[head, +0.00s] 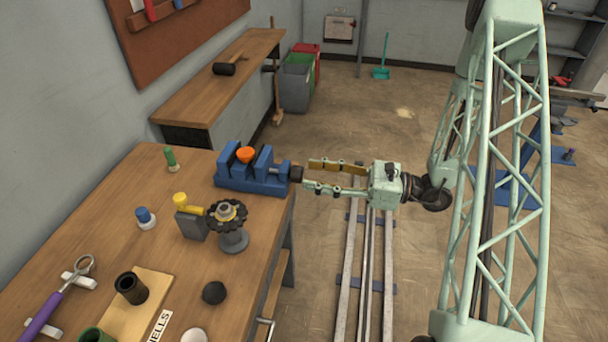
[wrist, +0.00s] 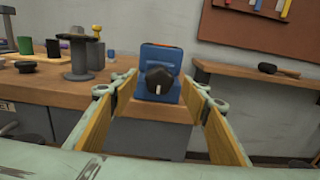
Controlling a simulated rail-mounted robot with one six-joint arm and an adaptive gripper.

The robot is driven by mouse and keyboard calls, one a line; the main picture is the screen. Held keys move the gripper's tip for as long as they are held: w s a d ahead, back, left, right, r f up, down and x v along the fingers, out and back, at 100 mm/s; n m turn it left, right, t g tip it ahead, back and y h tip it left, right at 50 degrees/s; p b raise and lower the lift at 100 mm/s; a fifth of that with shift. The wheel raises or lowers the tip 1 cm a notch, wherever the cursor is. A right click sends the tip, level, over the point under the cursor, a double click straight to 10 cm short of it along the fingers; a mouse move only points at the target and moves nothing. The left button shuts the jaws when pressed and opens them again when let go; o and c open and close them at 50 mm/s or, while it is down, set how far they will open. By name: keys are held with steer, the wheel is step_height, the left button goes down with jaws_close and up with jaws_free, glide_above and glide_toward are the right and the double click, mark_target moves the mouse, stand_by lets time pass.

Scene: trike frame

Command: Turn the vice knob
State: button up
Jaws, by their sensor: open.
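The blue vice (head: 250,180) sits at the right edge of the workbench with an orange piece (head: 245,155) between its jaws. Its dark knob (head: 296,173) sticks out on the right, towards my gripper. In the wrist view the knob (wrist: 159,81) is a black, faceted shape with a pale mark, on the front of the blue vice (wrist: 160,58). My gripper (head: 306,175) is open, and its fingertips are close to the knob. In the wrist view the fingers of my gripper (wrist: 158,88) stand apart on either side of the knob; I cannot tell whether they touch it.
The workbench (head: 110,220) holds a black toothed wheel on a stand (head: 228,220), a yellow-handled piece on a grey block (head: 190,220), a black ball (head: 214,292) and a purple-handled tool (head: 45,310). Floor rails (head: 365,260) run below my gripper. Open floor lies behind it.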

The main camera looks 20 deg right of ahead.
mark_target(303, 174)
steer(key=shift+x, duration=1.7)
steer(key=c, duration=0.8)
